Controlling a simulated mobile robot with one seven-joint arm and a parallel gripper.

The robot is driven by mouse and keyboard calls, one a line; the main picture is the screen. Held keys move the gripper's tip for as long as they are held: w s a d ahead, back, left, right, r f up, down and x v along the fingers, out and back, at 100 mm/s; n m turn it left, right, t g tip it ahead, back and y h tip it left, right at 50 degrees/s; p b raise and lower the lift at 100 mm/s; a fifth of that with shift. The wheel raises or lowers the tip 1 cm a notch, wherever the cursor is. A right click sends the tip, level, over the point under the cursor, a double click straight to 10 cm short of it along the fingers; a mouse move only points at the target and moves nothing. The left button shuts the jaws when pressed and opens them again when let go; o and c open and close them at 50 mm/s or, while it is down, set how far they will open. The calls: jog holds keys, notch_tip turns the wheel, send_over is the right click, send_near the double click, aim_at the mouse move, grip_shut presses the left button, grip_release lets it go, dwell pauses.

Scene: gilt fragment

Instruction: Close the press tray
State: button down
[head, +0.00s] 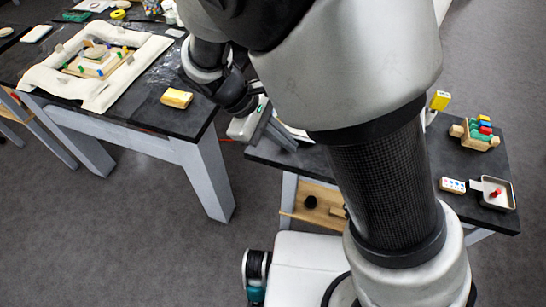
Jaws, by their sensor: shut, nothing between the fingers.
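No part in the head view is clearly recognisable as the press tray. A white and grey device (250,124) with a sloped grey part sits at the left end of the right table, partly hidden by my arm. A wooden tray-like surface (325,216) shows below that table's top, with a dark round thing on it; whether it is a drawer or a shelf I cannot tell. My gripper (247,106) is shut and empty, just above and left of the white device. Its fingertips are hard to make out, and I cannot tell whether it touches the device.
The left table (190,118) holds a yellow sponge-like block (176,98) and a framed piece on cream padding (51,83). The right table (480,164) holds a wooden rack (474,134) and a small pan (507,200). My arm hides the middle; floor is clear at lower left.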

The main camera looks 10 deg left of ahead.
jog(key=s+a+n+t+b, duration=0.4)
jog(key=s+a+n+t, duration=0.15)
jog(key=a+n, duration=0.7)
jog(key=shift+n+t+y, duration=0.4)
jog(key=shift+n+t, duration=0.05)
jog(key=shift+n, duration=0.4)
jog(key=x, duration=0.4)
jog(key=d+r+b+x, duration=0.1)
jog(key=x, duration=0.3)
jog(key=d+r+b+x, duration=0.1)
jog(key=x, duration=0.4)
jog(key=shift+w+d, duration=0.1)
jog(key=shift+w, duration=0.25)
jog(key=shift+w+d+r, duration=0.1)
jog(key=shift+w+d, duration=0.2)
jog(key=shift+w, duration=0.15)
jog(key=w, duration=0.3)
jog(key=w+d+p, duration=0.1)
jog(key=w, duration=0.3)
jog(key=w+d, duration=0.1)
jog(key=w, duration=0.3)
jog(key=shift+d, duration=0.2)
